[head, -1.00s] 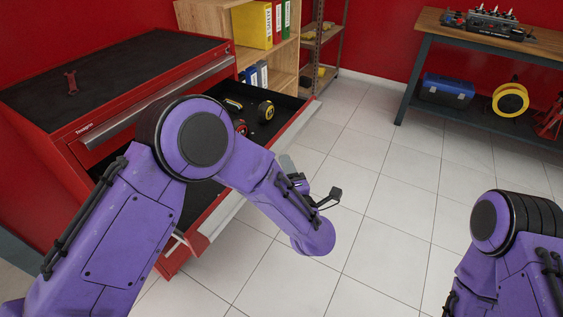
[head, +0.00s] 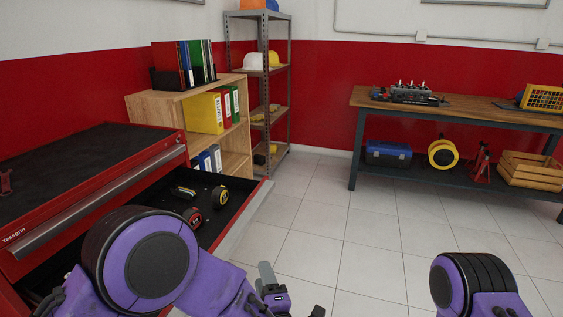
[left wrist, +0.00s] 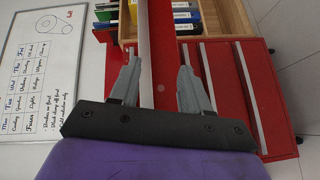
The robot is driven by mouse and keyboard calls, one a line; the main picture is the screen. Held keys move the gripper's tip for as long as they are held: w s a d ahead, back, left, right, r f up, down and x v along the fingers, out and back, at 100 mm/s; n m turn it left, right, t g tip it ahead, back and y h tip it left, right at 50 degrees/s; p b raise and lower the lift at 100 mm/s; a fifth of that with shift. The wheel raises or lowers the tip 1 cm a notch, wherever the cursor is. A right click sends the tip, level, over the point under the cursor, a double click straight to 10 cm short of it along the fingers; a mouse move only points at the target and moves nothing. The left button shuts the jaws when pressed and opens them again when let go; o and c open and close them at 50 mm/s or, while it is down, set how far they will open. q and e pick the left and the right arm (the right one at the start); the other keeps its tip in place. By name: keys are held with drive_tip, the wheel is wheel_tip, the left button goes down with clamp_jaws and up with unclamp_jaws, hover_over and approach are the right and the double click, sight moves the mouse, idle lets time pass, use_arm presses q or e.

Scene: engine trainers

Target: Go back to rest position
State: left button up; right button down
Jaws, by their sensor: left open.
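My left arm comes in from the left in the head view, bent in front of the open drawer. My left gripper (head: 290,297) shows only in part at the bottom of the head view. In the left wrist view the left gripper (left wrist: 158,85) is open, with its two grey fingers apart and nothing between them. The red tool cabinet (left wrist: 225,100) lies beyond the fingers. Of my right arm only a purple joint shows at the lower right of the head view; its gripper is out of sight.
A workbench (head: 460,112) is at the back right. The tiled floor (head: 325,235) between is clear.

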use_arm(q)
drive_tip(key=s+a+f+m+g+h+p, duration=0.1)
drive_tip(key=s+a+f+m+g+h, duration=0.15)
drive_tip(key=s+a+f+m, duration=0.45)
drive_tip(key=s+a+f+m+g+h, duration=0.25)
drive_tip(key=a+f+m+g, duration=0.2)
drive_tip(key=f, duration=0.55)
drive_tip(key=s+a+f+g+y, duration=0.1)
drive_tip(key=s+a+f+g, duration=0.2)
drive_tip(key=s+a, duration=0.3)
drive_tip(key=s+a+f+g+y+p, duration=0.1)
drive_tip(key=s+a+f+g, duration=0.2)
drive_tip(key=s+a, duration=0.4)
drive_tip(key=s+m, duration=0.1)
drive_tip(key=s, duration=0.6)
drive_tip(key=shift+y, duration=0.4)
drive_tip(key=shift+f+p, duration=0.1)
drive_tip(key=shift+p, duration=0.2)
